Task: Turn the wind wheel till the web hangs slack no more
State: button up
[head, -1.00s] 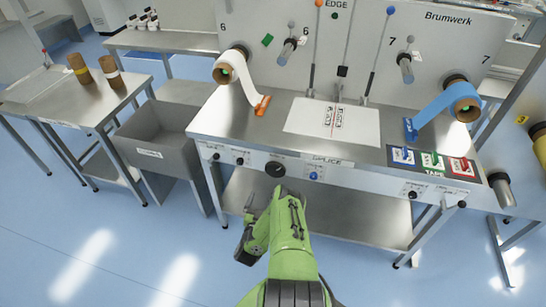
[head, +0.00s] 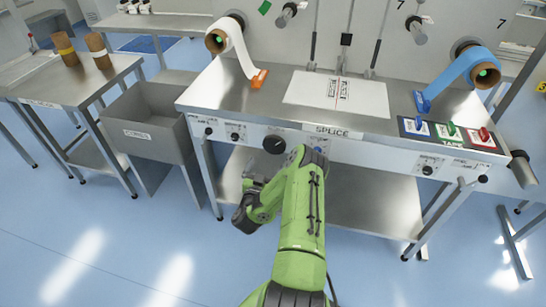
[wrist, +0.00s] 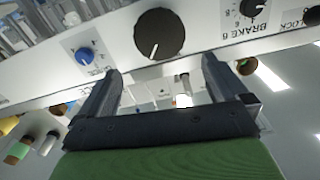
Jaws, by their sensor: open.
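A large round black knob (head: 274,144) with a white pointer line sits on the table's front panel; I see no wheel named "wind". In the wrist view the knob (wrist: 159,34) is just beyond the fingertips. My gripper (wrist: 162,68) is open and empty, its two fingers apart and not visibly touching the knob. A white web (head: 242,50) runs from the left roll down to an orange clamp (head: 259,79). A blue web (head: 450,76) runs from the right roll to a blue clamp (head: 422,101). I cannot tell their slack.
A blue knob (wrist: 85,54) and a brake dial (wrist: 254,10) flank the black knob. A splice table (head: 215,92) stands ahead, with a grey bin (head: 152,138) at its left. The floor in front is clear.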

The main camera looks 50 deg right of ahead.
aim_at(274, 145)
jog(key=shift+d+f+b, duration=0.1)
jog(key=shift+f+b, duration=0.25)
jog(key=shift+b, duration=0.3)
jog(key=b+x, duration=0.1)
jog(key=x, duration=0.6)
jog(key=b+x, duration=0.1)
jog(key=x, duration=0.2)
jog(key=shift+w+d+r+b, duration=0.15)
jog(key=shift+d+r+b, duration=0.1)
jog(key=shift+r+b, duration=0.15)
jog(key=shift+c, duration=0.2)
jog(key=c, duration=0.7)
jog(key=shift+o, duration=0.2)
jog(key=shift+m+p, duration=0.3)
jog(key=shift+p, duration=0.05)
